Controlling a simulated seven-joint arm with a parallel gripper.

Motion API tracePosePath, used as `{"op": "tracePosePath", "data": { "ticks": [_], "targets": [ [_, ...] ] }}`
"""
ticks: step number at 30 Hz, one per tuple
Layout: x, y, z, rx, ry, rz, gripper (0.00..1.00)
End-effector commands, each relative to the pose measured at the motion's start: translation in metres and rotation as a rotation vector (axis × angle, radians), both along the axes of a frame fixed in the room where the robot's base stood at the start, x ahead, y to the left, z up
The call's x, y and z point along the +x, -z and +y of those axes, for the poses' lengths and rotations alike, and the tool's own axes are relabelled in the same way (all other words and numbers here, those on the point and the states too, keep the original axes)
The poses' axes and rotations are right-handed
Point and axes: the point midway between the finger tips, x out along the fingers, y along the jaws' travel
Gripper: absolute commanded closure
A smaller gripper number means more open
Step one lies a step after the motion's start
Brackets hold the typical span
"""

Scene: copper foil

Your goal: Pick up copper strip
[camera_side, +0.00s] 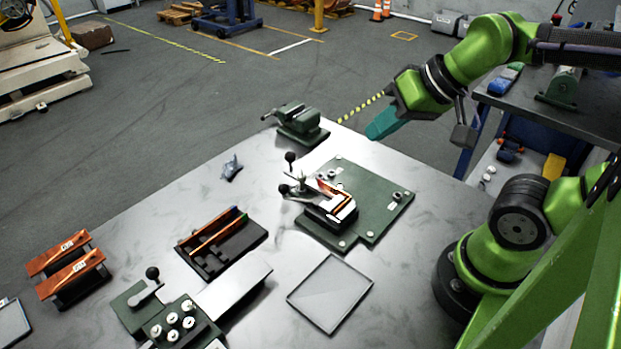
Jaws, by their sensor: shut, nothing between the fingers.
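Copper-coloured strips (207,241) lie in a long dark holder (238,252) at the middle left of the table. Another copper-coloured piece (333,190) sits in a clamp fixture on a green plate (381,200). I cannot tell which piece is the task's strip. My gripper (372,135), with teal fingers, is shut and empty. It hangs in the air above the table's back right, up and to the right of the clamp fixture and far from the holder.
A green vise (299,121) stands at the back edge. Copper-coloured bars (68,266) rest on black stands at the left. A green block with several white knobs (178,322) is at the front. A flat glassy tray (330,292) lies at front centre. Bare table separates these.

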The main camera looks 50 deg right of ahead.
Motion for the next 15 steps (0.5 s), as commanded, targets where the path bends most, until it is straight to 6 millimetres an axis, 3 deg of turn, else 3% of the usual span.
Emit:
{"op": "tracePosePath", "data": {
  "ticks": [13, 15],
  "targets": [
    [0.0, 0.0, 0.0, 0.0, 0.0, 0.0, 1.0],
    [0.0, 0.0, 0.0, 0.0, 0.0, 0.0, 0.89]
  ]
}}
